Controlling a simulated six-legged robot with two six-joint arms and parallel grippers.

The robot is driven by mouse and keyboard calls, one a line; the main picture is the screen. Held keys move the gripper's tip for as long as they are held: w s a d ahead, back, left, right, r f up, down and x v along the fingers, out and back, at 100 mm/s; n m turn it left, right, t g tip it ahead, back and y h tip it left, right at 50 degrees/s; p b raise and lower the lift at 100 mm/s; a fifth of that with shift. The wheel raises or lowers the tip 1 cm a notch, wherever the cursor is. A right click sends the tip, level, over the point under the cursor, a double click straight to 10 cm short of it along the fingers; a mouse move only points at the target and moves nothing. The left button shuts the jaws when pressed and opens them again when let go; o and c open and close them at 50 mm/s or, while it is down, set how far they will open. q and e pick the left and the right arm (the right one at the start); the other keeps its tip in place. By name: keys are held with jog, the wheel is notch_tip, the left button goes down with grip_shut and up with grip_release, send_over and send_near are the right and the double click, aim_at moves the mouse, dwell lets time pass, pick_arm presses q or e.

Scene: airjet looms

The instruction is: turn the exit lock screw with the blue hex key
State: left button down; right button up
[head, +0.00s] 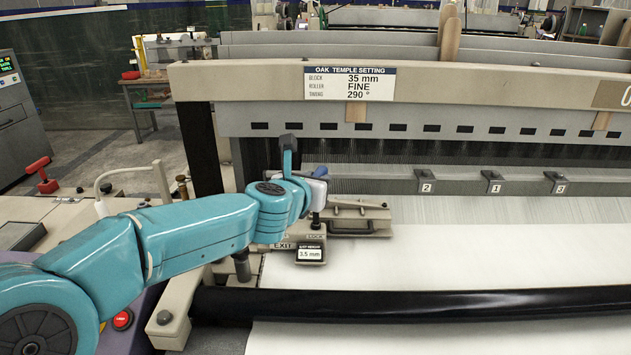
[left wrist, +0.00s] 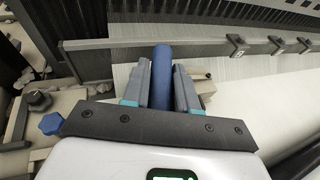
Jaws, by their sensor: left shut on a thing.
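My left gripper (head: 318,196) reaches in from the left, over the temple block (head: 360,215) at the left edge of the cloth. In the left wrist view my left gripper (left wrist: 161,85) is shut on the blue hex key (left wrist: 162,75), whose thick blue handle lies between the two grey fingers. In the head view only a small blue bit of the key (head: 320,172) shows above the gripper. The EXIT label (head: 283,246) is on the block's near side. The exit lock screw and the key's tip are hidden behind the gripper, so I cannot tell whether they touch. My right gripper is not in view.
A 3.5 mm display plate (head: 310,253) sits in front of the block. A black roller (head: 400,302) crosses the front. A rail with numbered clips (head: 490,184) runs behind. White cloth (head: 480,255) lies open to the right. A blue knob (left wrist: 52,123) shows left in the wrist view.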

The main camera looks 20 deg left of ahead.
pick_arm(q)
jog(key=shift+f+b, duration=0.3)
jog(key=shift+f, duration=0.05)
jog(key=shift+r, duration=0.1)
jog(key=shift+r+p, duration=0.45)
jog(key=shift+p, duration=0.1)
jog(key=shift+f, duration=0.15)
jog(key=shift+f+b, duration=0.3)
jog(key=shift+b, duration=0.2)
jog(key=shift+f+b, duration=0.3)
jog(key=shift+r, duration=0.1)
